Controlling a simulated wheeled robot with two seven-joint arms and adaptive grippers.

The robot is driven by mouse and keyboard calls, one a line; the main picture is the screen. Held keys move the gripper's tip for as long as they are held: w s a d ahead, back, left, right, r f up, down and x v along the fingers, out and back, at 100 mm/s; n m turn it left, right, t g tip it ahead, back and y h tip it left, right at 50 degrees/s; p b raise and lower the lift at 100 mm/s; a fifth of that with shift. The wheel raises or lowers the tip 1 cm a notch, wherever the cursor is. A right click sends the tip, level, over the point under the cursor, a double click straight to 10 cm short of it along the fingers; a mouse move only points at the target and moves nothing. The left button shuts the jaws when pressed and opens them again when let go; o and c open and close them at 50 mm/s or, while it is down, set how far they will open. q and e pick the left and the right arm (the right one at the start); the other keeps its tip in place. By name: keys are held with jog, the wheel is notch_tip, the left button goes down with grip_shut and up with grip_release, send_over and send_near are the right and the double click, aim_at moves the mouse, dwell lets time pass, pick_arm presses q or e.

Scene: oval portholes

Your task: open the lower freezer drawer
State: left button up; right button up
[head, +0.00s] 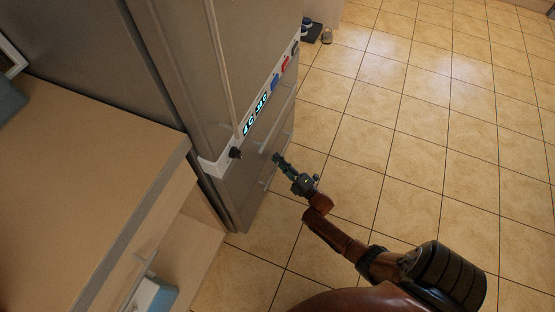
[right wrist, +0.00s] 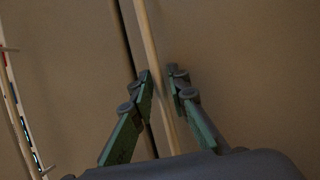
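The freezer (head: 240,195) is the grey-brown lower part of the tall fridge, under a white control strip (head: 258,110). Its drawer fronts show thin bar handles, small in the head view. My right gripper (head: 277,157) is at the drawer front. In the right wrist view, a pale bar handle (right wrist: 155,60) runs between the two green fingers of my right gripper (right wrist: 160,75). The fingers are apart, with some space beside the bar, so no firm grip shows. A dark seam (right wrist: 126,45) runs beside the handle. The drawer fronts look closed. My left gripper is not in view.
A wooden counter (head: 80,180) stands left of the fridge, with a bluish-white object (head: 152,296) low beneath it. A dark knob (head: 236,152) sticks out at the strip's near end. Open tiled floor (head: 410,130) lies to the right. Small items (head: 312,32) stand beyond the fridge.

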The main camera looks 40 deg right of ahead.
jog(key=shift+c, duration=0.6)
grip_shut()
